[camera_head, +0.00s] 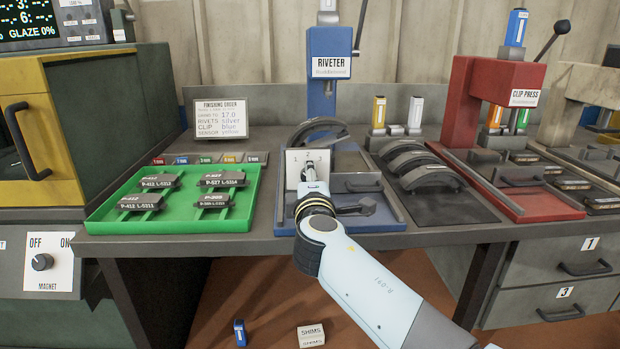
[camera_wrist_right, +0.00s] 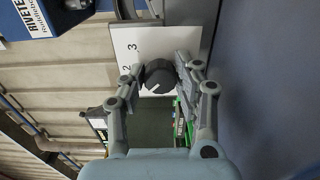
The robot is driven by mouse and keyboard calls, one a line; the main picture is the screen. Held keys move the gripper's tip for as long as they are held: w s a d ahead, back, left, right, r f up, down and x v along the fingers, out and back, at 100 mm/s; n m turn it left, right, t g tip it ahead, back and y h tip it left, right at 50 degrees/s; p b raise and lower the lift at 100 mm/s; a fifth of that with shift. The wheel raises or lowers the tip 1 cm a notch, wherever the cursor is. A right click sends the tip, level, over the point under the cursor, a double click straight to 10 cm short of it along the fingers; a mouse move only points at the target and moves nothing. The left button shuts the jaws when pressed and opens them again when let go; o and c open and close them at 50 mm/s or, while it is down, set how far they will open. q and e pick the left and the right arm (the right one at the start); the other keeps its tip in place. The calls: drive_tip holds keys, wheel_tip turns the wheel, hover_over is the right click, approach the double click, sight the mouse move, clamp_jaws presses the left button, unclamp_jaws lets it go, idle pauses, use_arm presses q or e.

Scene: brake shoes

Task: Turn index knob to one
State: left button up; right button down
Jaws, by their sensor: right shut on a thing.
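The index knob (camera_wrist_right: 160,74) is a dark round knob with a white pointer line, on a white plate (camera_wrist_right: 143,43) marked with numbers. In the right wrist view, 2 and 3 are readable; the pointer line slants to the lower left. The plate also shows in the head view (camera_head: 292,167), on the blue riveter fixture, with a 1 and a 2 visible. My right gripper (camera_wrist_right: 159,78) is shut on the knob, one finger on each side. In the head view, the gripper (camera_head: 312,165) hides most of the knob. My left gripper is not in view.
The blue riveter (camera_head: 330,55) stands behind the plate. A green tray (camera_head: 175,222) with several pads is on the left. Curved brake shoes (camera_head: 420,168) lie on a dark mat to the right. The red clip press (camera_head: 467,105) stands farther right.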

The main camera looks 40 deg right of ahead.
drive_tip(key=c, duration=0.9)
unclamp_jaws()
drive_tip(key=shift+c, duration=0.2)
drive_tip(key=shift+a, duration=0.1)
drive_tip(key=v, duration=0.7)
drive_tip(key=shift+s+a, duration=0.1)
drive_tip(key=shift+s, duration=0.15)
